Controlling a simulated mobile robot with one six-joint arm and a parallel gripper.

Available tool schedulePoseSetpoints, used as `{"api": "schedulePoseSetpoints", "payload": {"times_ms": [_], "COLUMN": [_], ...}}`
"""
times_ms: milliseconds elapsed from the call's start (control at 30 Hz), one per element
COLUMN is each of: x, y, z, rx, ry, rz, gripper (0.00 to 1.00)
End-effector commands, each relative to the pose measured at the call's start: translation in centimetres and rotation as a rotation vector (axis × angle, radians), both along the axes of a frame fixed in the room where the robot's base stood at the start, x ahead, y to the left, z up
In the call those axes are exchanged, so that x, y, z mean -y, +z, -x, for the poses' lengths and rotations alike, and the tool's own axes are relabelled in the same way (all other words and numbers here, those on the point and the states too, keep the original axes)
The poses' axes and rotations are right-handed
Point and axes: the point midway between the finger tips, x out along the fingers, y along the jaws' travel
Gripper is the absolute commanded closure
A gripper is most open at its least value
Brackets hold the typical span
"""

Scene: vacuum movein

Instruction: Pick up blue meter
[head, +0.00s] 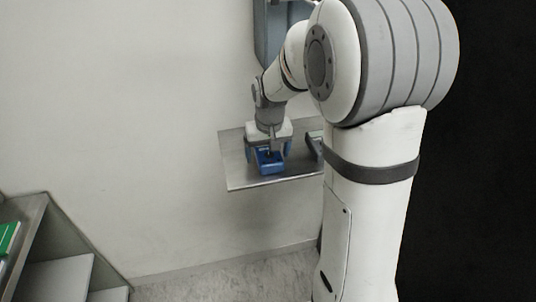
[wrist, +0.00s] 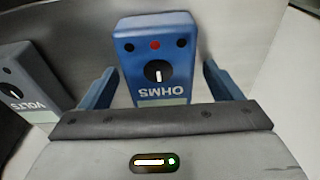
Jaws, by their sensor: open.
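The blue meter (wrist: 155,60), marked OHMS with a dial and a red button between two black ones, sits on the metal shelf (head: 240,173). In the head view the blue meter (head: 270,166) is right under my gripper. My gripper (wrist: 160,85) is open, with one blue finger on each side of the meter. A gap shows between each finger and the meter's sides. The head view also shows my gripper (head: 268,150) pointing down at the shelf. The meter's lower end is hidden behind the gripper body in the wrist view.
A grey meter marked VOLTS (wrist: 35,80) stands close on the left in the wrist view, near the left finger. A blue-grey box (head: 270,40) hangs on the wall above the shelf. A bookcase (head: 50,245) with a green item stands at lower left.

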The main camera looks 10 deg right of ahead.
Motion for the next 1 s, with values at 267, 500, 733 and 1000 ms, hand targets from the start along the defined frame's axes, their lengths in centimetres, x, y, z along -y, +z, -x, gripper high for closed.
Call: {"api": "schedulePoseSetpoints", "payload": {"times_ms": [267,500,733,1000], "x": [0.04,0.06,0.08,0.11], "y": [0.0,0.01,0.02,0.06], "z": [0.01,0.02,0.02,0.0], "rx": [0.0,0.0,0.0,0.001], "ry": [-0.001,-0.001,-0.002,-0.002], "rz": [0.0,0.0,0.0,0.0], "gripper": [0.24,0.43,0.62,0.7]}}
